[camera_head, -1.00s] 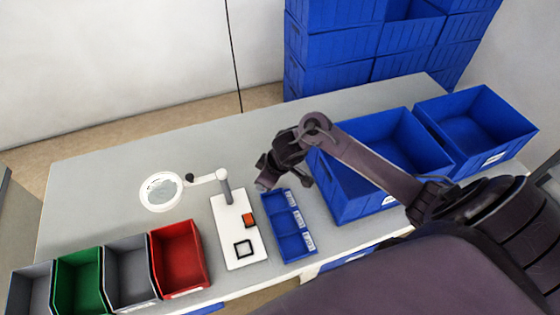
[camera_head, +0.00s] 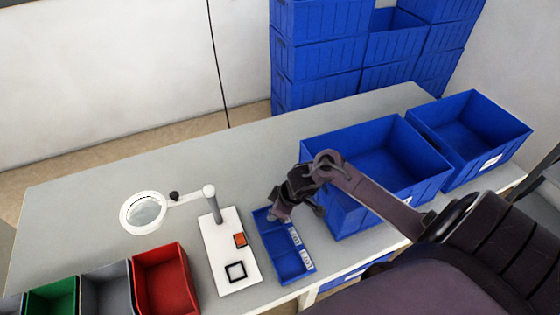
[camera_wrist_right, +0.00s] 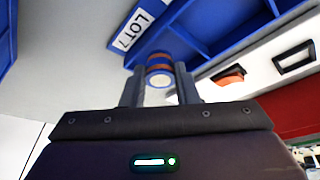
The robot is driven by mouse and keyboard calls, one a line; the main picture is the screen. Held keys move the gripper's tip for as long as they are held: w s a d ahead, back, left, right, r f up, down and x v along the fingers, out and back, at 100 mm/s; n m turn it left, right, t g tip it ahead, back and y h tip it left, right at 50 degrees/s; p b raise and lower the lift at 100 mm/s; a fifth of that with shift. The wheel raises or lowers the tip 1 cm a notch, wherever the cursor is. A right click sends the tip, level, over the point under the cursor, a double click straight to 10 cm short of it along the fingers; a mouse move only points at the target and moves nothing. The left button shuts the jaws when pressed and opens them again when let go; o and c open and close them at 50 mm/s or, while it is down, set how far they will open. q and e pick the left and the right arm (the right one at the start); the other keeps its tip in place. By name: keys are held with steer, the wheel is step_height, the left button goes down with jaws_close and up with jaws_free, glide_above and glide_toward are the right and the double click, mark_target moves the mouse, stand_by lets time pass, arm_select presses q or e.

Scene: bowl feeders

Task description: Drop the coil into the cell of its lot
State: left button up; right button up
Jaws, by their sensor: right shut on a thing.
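The coil (camera_wrist_right: 159,66), a small round piece with copper and blue bands and a pale end, is held between the two fingers of my right gripper (camera_wrist_right: 160,88) in the right wrist view. In the head view my right gripper (camera_head: 288,214) is over the far end of the blue tray (camera_head: 272,262), by its labelled side; the coil cannot be made out there. The tray has several cells in a row, with white labels along the right side. My left gripper is not in view.
A white stand (camera_head: 222,270) with an orange-red square and a black square frame is left of the tray, with a magnifier lamp (camera_head: 144,211). A red bin (camera_head: 165,282) stands further left, and large blue boxes (camera_head: 350,216) stand right. The back left tabletop is clear.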

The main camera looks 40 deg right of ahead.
steer(key=shift+f, duration=0.5)
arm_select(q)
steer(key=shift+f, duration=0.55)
arm_select(e)
steer(key=shift+r, duration=0.1)
steer(key=o, duration=1.1)
steer(key=shift+o, duration=0.2)
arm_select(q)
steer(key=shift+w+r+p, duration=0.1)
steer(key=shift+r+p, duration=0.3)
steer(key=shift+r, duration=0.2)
arm_select(e)
steer(key=v, duration=0.7)
steer(key=shift+r, duration=0.35)
steer(key=shift+s, duration=0.1)
